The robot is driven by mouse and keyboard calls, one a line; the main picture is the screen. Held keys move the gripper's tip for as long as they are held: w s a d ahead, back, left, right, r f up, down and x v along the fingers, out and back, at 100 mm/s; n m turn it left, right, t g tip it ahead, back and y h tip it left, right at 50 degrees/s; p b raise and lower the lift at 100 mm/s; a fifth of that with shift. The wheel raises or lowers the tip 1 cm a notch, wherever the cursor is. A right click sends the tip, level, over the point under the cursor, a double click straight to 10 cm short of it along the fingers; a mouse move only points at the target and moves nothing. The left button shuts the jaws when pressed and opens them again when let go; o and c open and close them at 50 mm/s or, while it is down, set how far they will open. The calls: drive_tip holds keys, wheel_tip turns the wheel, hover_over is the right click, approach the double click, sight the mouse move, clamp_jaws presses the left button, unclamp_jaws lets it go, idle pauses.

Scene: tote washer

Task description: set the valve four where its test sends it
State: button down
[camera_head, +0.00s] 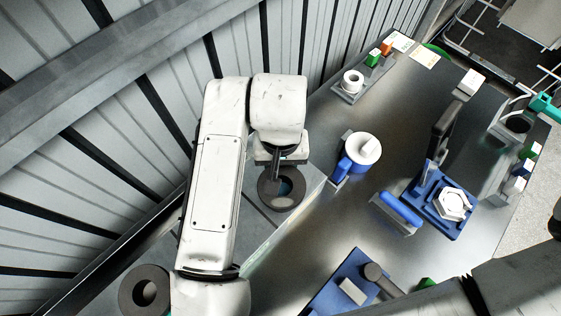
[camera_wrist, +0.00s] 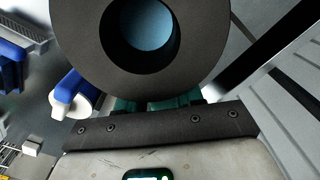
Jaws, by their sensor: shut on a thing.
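My gripper (camera_wrist: 160,103) is shut on a thick dark grey ring-shaped piece (camera_wrist: 200,62). The piece has a round opening with a pale blue inside. In the head view, the same piece (camera_head: 266,200) is below my gripper (camera_head: 277,172), over the near left end of the metal bench. I see no number on it, so I cannot tell whether it is valve four. A similar dark ring-shaped piece (camera_head: 126,290) is at the lower left. A grey block with a dark round opening (camera_head: 516,124) stands at the right edge of the bench.
On the bench (camera_head: 330,225) are a white round part in a blue holder (camera_head: 362,149), a blue fixture with a white nut-like part (camera_head: 436,216), a blue-handled block (camera_head: 398,212) and a blue tray (camera_head: 340,289). Green and orange blocks (camera_head: 387,47) stand at the back. A ribbed wall is at left.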

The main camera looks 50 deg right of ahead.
drive_tip(key=c, duration=0.6)
unclamp_jaws()
drive_tip(key=shift+c, duration=0.2)
drive_tip(key=shift+o, duration=0.5)
drive_tip(key=o, duration=0.5)
drive_tip(key=shift+o, duration=0.2)
drive_tip(key=shift+r, duration=4.45)
drive_tip(key=shift+s, duration=0.1)
